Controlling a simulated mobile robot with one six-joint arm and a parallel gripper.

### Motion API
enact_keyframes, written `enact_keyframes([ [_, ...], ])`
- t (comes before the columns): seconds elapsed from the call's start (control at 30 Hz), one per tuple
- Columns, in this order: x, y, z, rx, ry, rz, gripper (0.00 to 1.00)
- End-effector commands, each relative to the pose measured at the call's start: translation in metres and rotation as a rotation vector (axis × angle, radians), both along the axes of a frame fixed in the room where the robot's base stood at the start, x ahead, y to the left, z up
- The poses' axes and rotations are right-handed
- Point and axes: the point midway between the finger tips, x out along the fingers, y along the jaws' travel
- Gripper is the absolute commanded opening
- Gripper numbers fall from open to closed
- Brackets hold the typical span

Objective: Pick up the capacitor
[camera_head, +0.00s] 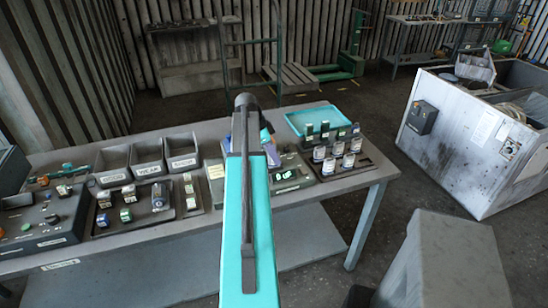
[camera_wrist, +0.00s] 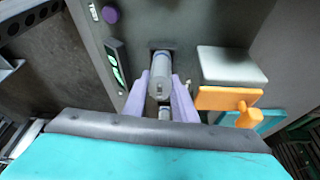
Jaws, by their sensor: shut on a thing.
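In the wrist view, the capacitor (camera_wrist: 160,68), a grey cylinder, is between the two purple fingers of my gripper (camera_wrist: 161,88). The fingers are shut on its sides. Its far end is at a dark square opening in a grey panel (camera_wrist: 190,25); whether it still sits inside cannot be told. In the head view, my teal arm hides most of the gripper and the held capacitor.
An orange handle-like part (camera_wrist: 232,100) and a pale block (camera_wrist: 232,65) are close on the right. The workbench (camera_head: 330,200) holds a tray of several white cylinders (camera_head: 338,150), a teal tray (camera_head: 300,122) and grey bins (camera_head: 148,157). A grey machine housing (camera_head: 460,140) stands at right.

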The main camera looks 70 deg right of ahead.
Motion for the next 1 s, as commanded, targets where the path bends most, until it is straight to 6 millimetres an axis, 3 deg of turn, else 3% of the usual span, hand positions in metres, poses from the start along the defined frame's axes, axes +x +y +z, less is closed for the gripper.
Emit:
enact_keyframes([
  [0.57,0.000,-0.002,0.033,-0.002,-0.001,-0.001,0.06],
  [1.0,-0.023,0.041,0.036,-0.001,-0.001,-0.001,0.06],
])
